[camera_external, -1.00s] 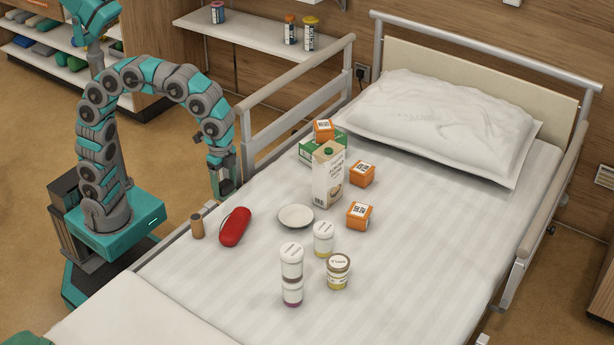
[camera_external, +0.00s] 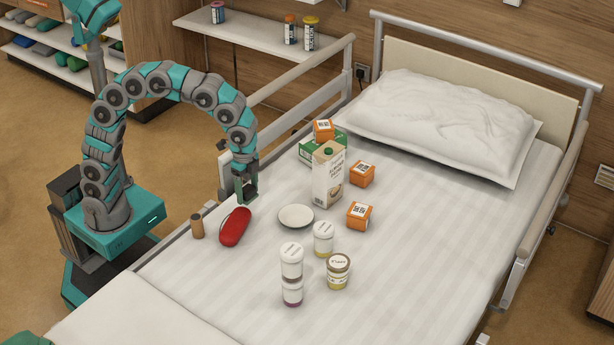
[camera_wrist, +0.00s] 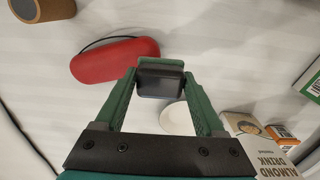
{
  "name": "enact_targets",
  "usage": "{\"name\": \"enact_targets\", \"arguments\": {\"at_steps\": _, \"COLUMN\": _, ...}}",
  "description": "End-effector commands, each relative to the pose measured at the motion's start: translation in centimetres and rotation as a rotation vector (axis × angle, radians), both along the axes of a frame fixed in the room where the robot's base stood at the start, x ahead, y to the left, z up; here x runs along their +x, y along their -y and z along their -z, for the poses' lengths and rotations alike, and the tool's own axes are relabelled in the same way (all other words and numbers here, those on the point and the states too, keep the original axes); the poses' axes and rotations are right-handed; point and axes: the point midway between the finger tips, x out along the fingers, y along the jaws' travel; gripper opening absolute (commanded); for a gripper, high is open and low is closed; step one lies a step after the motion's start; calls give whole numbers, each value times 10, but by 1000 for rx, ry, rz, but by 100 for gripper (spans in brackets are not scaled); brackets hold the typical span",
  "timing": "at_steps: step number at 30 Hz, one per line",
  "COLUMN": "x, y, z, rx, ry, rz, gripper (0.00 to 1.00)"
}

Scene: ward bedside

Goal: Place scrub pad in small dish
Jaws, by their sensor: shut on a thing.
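My gripper (camera_external: 246,192) is over the left side of the bed, left of the dish and behind the red case. In the wrist view my gripper (camera_wrist: 161,88) is shut on a dark grey block, which I take to be the scrub pad (camera_wrist: 160,78), held between the green fingertips. The pad is hard to make out in the external view. The small white dish (camera_external: 296,217) lies on the bed and looks empty in the external view. In the wrist view the dish (camera_wrist: 174,119) shows between the fingers, below the pad in the picture and partly hidden.
A red case (camera_external: 235,227) and a brown cylinder (camera_external: 197,226) lie left of the dish. A tall almond drink carton (camera_external: 327,178), orange boxes (camera_external: 359,215) and white-lidded jars (camera_external: 323,238) stand around it.

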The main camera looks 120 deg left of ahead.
Motion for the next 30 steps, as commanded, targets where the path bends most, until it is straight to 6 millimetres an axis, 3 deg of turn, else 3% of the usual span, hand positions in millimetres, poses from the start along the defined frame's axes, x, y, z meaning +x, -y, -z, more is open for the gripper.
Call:
{"name": "enact_targets", "arguments": {"at_steps": 18, "x": 92, "y": -45, "z": 9, "rx": 1, "ry": 2, "rz": 0, "gripper": 17}}
{"name": "enact_targets", "arguments": {"at_steps": 30, "x": 130, "y": -63, "z": 13, "rx": 1, "ry": 2, "rz": 0, "gripper": 17}}
